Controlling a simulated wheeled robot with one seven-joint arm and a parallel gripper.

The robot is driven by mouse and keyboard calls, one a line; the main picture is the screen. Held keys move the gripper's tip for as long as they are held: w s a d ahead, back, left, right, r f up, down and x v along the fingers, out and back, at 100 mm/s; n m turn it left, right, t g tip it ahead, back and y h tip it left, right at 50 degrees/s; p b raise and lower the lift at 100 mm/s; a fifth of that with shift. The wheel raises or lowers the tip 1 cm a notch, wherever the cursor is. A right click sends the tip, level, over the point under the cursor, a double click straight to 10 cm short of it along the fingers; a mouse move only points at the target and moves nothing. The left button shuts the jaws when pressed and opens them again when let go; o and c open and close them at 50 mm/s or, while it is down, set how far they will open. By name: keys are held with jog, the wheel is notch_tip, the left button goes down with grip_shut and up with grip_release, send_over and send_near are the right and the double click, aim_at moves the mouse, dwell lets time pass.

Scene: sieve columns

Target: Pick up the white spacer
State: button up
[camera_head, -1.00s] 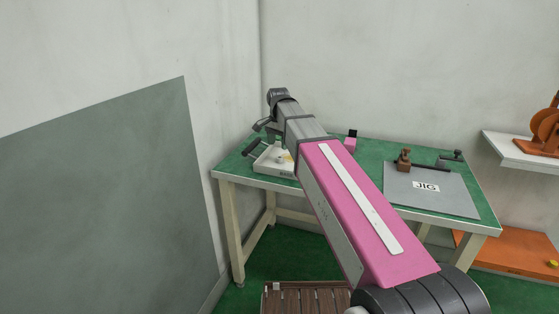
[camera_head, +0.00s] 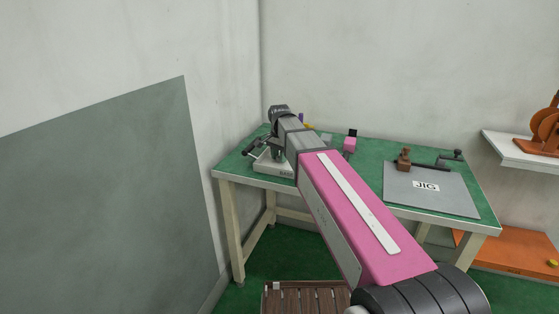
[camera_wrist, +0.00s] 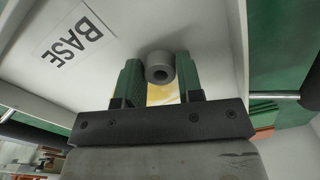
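A short, hollow cylinder (camera_wrist: 160,68), the spacer by its shape, shows in the wrist view. It looks grey here rather than white. It lies between the green fingertips of my gripper (camera_wrist: 162,72), with its hole facing the camera. The gap between the fingers is about as wide as the cylinder; whether both fingers press on it I cannot tell. It is over or in the white tray marked BASE (camera_wrist: 60,68). In the head view my arm's end is at the tray (camera_head: 270,168) on the left of the table, and hides the fingertips and spacer.
The green table (camera_head: 355,176) also bears a pink block (camera_head: 350,144) and a grey JIG plate (camera_head: 432,192) with a brown part (camera_head: 404,160) near its far edge. A yellowish thing (camera_wrist: 160,94) shows between my fingers. The tray's walls stand close to my gripper.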

jog(key=c, duration=0.4)
jog(key=shift+r, duration=0.1)
